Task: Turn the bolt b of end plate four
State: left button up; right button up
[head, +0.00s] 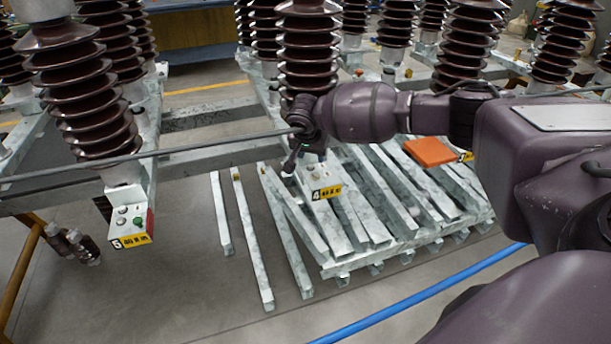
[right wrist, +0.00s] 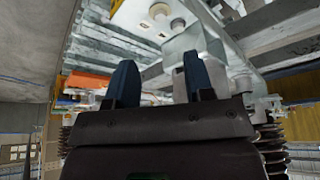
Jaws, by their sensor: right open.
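End plate four, with its yellow "4" label (head: 326,192), is at the foot of a brown ribbed insulator in the middle of the head view. My right gripper (head: 290,166) is just left of this plate, pointing down, and hides part of it. In the right wrist view the open fingers (right wrist: 160,84) are apart with nothing held between them. I cannot tell which is bolt b. My left gripper is not in view.
A thin grey rod (head: 160,153) crosses in front. Metal bars (head: 245,245) and an orange block (head: 430,151) lie around the plate. A blue hose (head: 420,297) runs over the floor.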

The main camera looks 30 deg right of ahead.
aim_at(316, 173)
jog(key=b+x, duration=0.3)
jog(key=x, duration=0.7)
jog(key=shift+w+d+f, duration=0.15)
jog(key=shift+d+f, duration=0.05)
jog(key=shift+f, duration=0.1)
jog(key=shift+c, duration=0.5)
